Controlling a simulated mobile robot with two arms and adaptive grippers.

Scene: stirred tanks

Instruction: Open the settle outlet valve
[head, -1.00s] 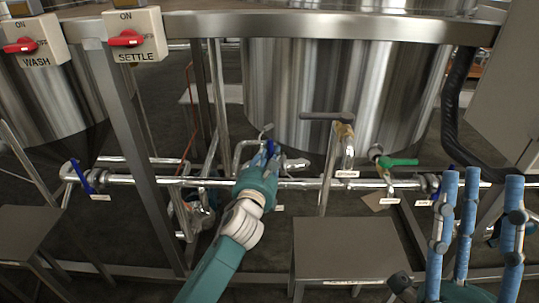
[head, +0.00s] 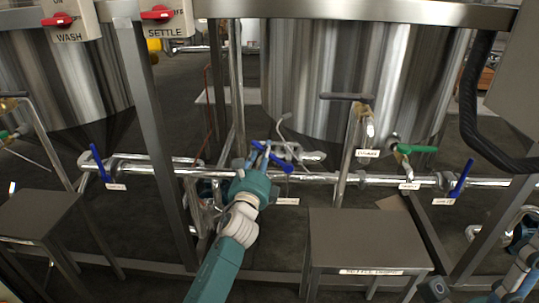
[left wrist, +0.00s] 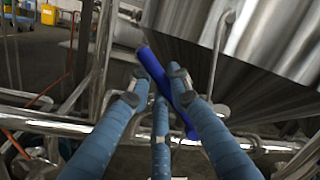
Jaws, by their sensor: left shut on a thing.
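A blue valve lever (head: 281,164) sits on the horizontal steel pipe in front of the large tank, in the middle of the head view. It lies slantwise across the pipe. A small label (head: 287,201) below it is too small to read. My left gripper (head: 258,162) is at this lever, with its fingers closed around it. In the left wrist view the blue lever (left wrist: 160,78) runs slantwise between the fingers of my left gripper (left wrist: 163,95). Part of my right gripper (head: 515,284) shows at the bottom right corner, mostly cut off.
Another blue lever (head: 98,161) is on the pipe at left, a green lever (head: 417,149) and a blue lever (head: 462,178) at right. Grey steps (head: 365,240) stand in front. The SETTLE switch box (head: 167,18) hangs above. A steel post (head: 155,140) is left of my arm.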

